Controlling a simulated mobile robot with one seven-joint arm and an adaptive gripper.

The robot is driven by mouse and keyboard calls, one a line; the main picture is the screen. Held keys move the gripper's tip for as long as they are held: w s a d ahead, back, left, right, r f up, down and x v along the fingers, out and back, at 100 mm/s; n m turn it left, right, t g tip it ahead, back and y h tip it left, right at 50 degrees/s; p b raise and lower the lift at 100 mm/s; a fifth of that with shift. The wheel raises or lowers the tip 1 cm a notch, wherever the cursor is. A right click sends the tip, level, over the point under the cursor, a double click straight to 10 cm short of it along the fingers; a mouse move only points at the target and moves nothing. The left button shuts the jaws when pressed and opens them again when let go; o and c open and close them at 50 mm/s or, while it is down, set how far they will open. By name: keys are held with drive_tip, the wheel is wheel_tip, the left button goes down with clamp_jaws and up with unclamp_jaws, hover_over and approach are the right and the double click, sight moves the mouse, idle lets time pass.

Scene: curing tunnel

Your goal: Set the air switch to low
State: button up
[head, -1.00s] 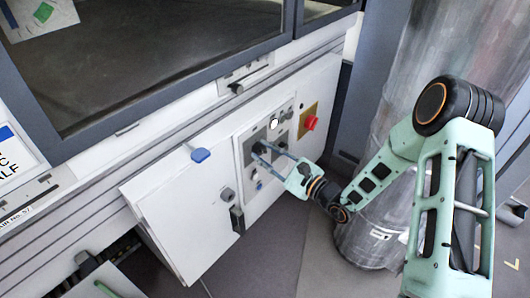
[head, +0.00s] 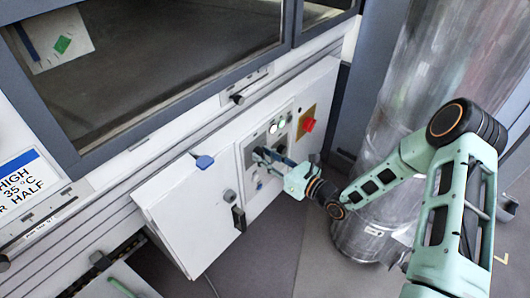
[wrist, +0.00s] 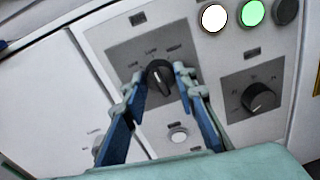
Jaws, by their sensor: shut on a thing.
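The air switch appears to be the black rotary knob (wrist: 160,80) on a grey plate (wrist: 118,52) in the wrist view. Small position labels arc above it, too blurred to read surely. My gripper (wrist: 159,74) has its two blue-backed fingers on either side of this knob, shut on it. In the head view my gripper (head: 262,155) reaches the white control panel from the right, and its fingers hide most of the knob. Which label the knob points to I cannot tell for certain.
A second black knob (wrist: 258,98) sits to the right. A white lamp (wrist: 214,18) and a green lamp (wrist: 252,13) are lit above. A red button (head: 309,125) is on the panel. A white door (head: 190,215) stands left of it.

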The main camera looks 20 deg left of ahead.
drive_tip(key=shift+m+p, duration=0.3)
drive_tip(key=shift+m, duration=0.2)
drive_tip(key=o, duration=1.2)
drive_tip(key=shift+c, duration=0.2)
drive_tip(key=shift+d, duration=0.1)
drive_tip(key=v, duration=1.2)
